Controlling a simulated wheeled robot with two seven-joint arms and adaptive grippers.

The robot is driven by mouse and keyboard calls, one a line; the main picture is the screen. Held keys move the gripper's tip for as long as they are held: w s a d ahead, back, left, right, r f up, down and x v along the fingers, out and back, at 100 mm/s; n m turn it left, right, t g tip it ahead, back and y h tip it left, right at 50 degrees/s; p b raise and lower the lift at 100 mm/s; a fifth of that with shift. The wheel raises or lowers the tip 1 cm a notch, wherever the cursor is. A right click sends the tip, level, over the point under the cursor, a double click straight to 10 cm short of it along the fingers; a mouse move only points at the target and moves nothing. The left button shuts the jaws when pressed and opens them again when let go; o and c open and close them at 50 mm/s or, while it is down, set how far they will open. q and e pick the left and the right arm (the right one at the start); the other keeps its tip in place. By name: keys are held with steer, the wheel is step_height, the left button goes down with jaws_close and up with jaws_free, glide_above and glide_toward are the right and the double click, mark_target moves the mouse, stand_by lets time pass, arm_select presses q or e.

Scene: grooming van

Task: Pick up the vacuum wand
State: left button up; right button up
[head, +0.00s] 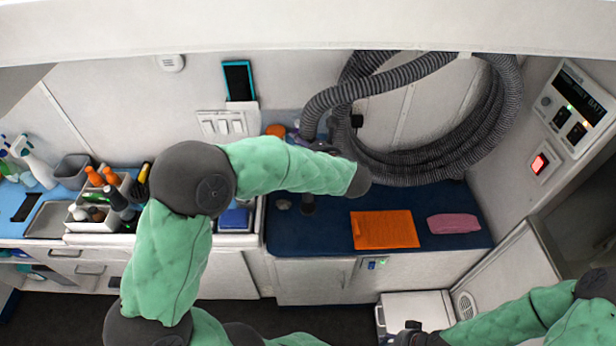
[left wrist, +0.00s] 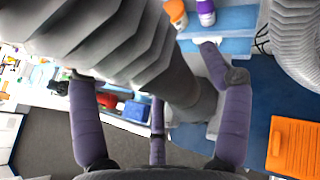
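The vacuum wand is a dark grey tube on the end of the ribbed grey hose. In the left wrist view the smooth wand (left wrist: 192,98) runs on from the thick hose and passes between the purple fingers of my left gripper (left wrist: 150,66). Those fingers are spread wide to either side of it; I cannot tell whether any touches it. My right gripper (head: 413,334) is at the bottom edge of the head view, mostly cut off.
The coiled hose (head: 440,165) hangs on the back wall. An orange mat (head: 385,230) and a pink folded cloth (head: 453,223) lie on the blue counter (head: 330,243). A bottle caddy (head: 92,226) stands at the left. A white box (head: 416,308) stands below the counter.

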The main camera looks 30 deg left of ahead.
arm_select(q)
steer(key=c, duration=0.9)
steer(key=shift+r, duration=0.1)
steer(key=shift+c, duration=0.2)
